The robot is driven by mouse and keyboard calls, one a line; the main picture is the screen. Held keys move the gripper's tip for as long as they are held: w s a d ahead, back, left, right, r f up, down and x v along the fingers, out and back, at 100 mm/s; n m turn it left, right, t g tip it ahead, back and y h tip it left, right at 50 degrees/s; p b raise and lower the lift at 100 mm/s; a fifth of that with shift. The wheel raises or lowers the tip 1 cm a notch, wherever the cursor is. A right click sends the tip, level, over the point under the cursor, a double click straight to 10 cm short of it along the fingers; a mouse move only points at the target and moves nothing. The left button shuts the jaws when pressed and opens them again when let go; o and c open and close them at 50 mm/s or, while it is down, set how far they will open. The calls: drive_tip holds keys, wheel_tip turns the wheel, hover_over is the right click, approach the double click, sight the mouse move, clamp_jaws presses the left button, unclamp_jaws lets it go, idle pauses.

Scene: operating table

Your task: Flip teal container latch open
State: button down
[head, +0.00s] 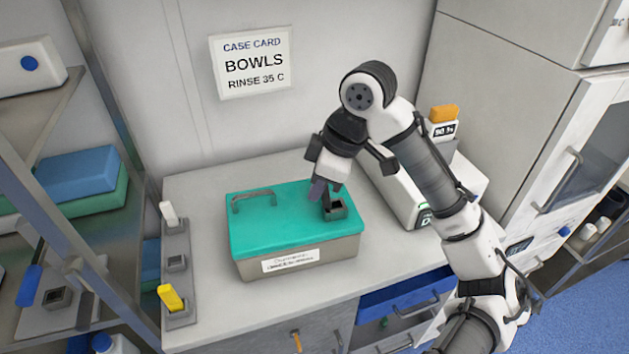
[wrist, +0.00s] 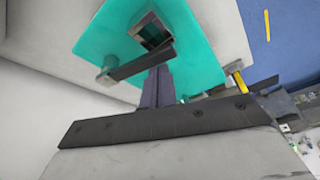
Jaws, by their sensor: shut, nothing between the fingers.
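The teal container (head: 270,232) stands on the counter, with a flat teal lid, a grey body and a white front label. A grey bar handle (head: 254,195) is on the lid's left part. A dark square latch fitting (head: 338,211) sits on the lid's right part. In the wrist view the square fitting (wrist: 152,33) shows with a dark lever (wrist: 140,64) beside it, ending at a small grey post. My gripper (head: 317,190) is shut and empty, just above the lid beside the fitting. In the wrist view its fingers (wrist: 158,85) meet close to the lever; I cannot tell whether they touch it.
A grey strip (head: 177,250) with a white block, a socket and a yellow block lies left of the container. A white device (head: 400,195) stands behind right. A blue drawer (head: 405,298) is open below the counter. Shelving is at far left.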

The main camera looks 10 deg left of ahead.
drive_tip(key=shift+a, duration=0.1)
drive_tip(key=shift+w+a, duration=0.35)
drive_tip(key=shift+w, duration=0.3)
